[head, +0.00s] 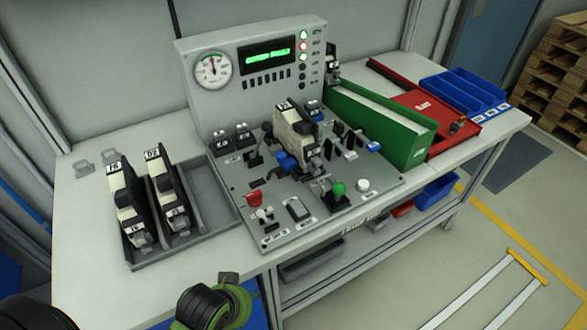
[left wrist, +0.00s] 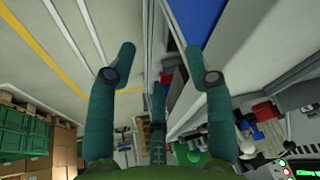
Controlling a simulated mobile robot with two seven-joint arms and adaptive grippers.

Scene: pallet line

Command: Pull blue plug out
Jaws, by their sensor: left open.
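The grey control panel (head: 290,225) stands on the workbench. Several blue parts sit on it: a rounded one (head: 287,161) left of the beige and black module (head: 293,130), one (head: 313,107) behind that module, and one (head: 373,146) near the green bin. I cannot tell for certain which is the plug. Green and black parts of my arm show at the bottom of the head view, in front of the bench and apart from the panel. My right gripper is not in view.
A grey tray (head: 211,196) with two tall modules stands left of the panel. A green bin (head: 410,147), a red tray (head: 418,101) and blue bins (head: 462,92) stand to the right. A green knob (head: 338,188) rises from the panel front. Wooden pallets (head: 562,70) stand far right.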

